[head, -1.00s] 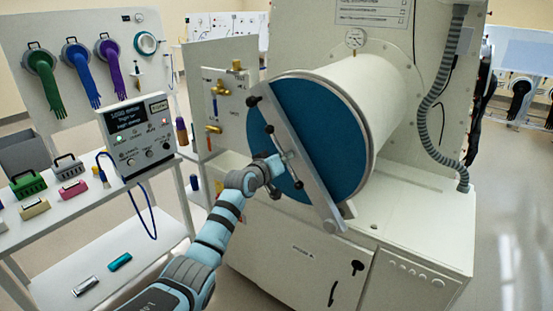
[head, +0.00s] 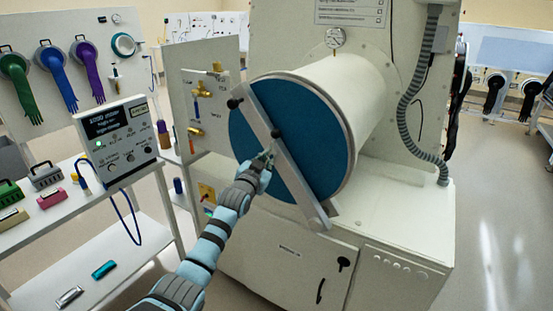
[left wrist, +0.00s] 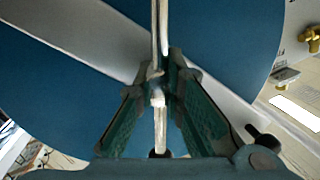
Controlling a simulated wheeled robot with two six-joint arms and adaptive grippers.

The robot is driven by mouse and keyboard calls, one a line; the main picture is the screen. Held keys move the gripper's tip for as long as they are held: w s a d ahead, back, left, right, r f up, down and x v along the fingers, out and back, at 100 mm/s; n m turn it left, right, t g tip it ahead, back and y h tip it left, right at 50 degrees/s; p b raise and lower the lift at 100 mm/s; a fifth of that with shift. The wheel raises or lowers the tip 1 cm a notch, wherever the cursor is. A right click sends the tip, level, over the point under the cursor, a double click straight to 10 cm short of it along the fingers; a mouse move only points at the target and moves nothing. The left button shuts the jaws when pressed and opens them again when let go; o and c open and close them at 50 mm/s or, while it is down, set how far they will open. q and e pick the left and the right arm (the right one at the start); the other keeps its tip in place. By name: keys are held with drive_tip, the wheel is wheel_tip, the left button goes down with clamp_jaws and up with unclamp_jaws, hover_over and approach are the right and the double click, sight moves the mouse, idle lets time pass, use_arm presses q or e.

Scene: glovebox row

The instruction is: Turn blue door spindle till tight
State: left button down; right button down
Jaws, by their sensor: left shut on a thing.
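The round blue door (head: 318,120) closes the end of the white cylinder, with a grey metal bar (head: 292,172) slanting across its face. The spindle is at the middle of this bar, with a thin cross handle ending in a black knob (head: 275,133). My left gripper (head: 265,158) is at the lower part of this handle and hides its lower end. In the left wrist view my left gripper's green fingers (left wrist: 160,105) are shut on the bright metal handle rod (left wrist: 161,28), which runs lengthwise between them. My right gripper is not in view.
A black knob (head: 233,103) sits at the bar's upper end. A side panel with brass valves (head: 199,90) stands left of the door. A control box with a screen (head: 115,138) stands on the white cart farther left. A grey hose (head: 408,110) hangs at right.

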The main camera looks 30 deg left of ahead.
use_arm(q)
drive_tip(key=shift+f+m, duration=0.1)
drive_tip(key=shift+m, duration=0.9)
drive_tip(key=c, duration=1.7)
unclamp_jaws()
drive_tip(key=shift+o, duration=0.2)
drive_tip(key=shift+s, duration=0.15)
drive_tip(key=s+d, duration=0.2)
drive_tip(key=s, duration=0.9)
drive_tip(key=shift+s, duration=0.35)
drive_tip(key=shift+w+d, duration=0.1)
